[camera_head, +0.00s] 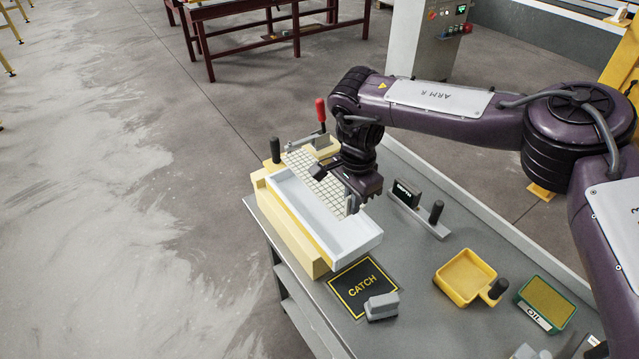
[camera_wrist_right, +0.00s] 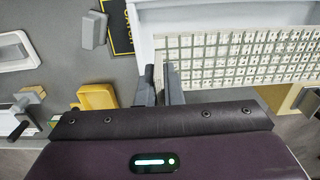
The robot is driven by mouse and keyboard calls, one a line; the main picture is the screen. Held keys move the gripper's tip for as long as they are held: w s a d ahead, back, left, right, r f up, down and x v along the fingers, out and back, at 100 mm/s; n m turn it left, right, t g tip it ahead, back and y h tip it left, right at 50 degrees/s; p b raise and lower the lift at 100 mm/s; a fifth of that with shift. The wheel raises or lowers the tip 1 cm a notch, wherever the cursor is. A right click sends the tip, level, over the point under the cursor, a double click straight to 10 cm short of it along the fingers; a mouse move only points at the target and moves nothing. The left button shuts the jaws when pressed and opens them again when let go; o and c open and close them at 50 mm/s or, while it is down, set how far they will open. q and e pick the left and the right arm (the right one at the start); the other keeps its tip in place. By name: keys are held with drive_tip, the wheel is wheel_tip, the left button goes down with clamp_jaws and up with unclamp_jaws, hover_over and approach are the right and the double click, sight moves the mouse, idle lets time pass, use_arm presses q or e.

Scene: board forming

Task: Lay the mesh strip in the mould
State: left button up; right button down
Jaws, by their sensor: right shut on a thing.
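The mesh strip (camera_head: 317,180) is a pale grid panel. My right gripper (camera_head: 352,204) is shut on its near end, and in the right wrist view the fingers (camera_wrist_right: 160,88) close at the left end of the mesh (camera_wrist_right: 240,58). The mould (camera_head: 354,240) is a white, shallow, long tray on a yellow block. The strip lies over the mould's right part in the head view, running along its length. I cannot tell whether it touches the mould floor or rim. The gripper and arm hide part of the mould's right side. My left gripper is not in view.
A red-handled clamp (camera_head: 321,115) stands at the mould's far end. A black CATCH mat (camera_head: 352,292) with a grey block (camera_head: 381,307) lies in front. A yellow tray (camera_head: 450,290), an oil pad (camera_head: 546,302) and a black-handled tool (camera_head: 433,224) lie right on the grey bench.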

drive_tip(key=shift+f+b, duration=0.35)
drive_tip(key=shift+f, duration=0.5)
idle(0.4)
drive_tip(key=c, duration=1.2)
unclamp_jaws()
drive_tip(key=shift+o, duration=0.2)
drive_tip(key=shift+r, duration=0.1)
drive_tip(key=shift+r, duration=0.25)
wheel_tip(320, 180, up, 6)
drive_tip(key=b, duration=0.3)
drive_tip(key=shift+r, duration=0.6)
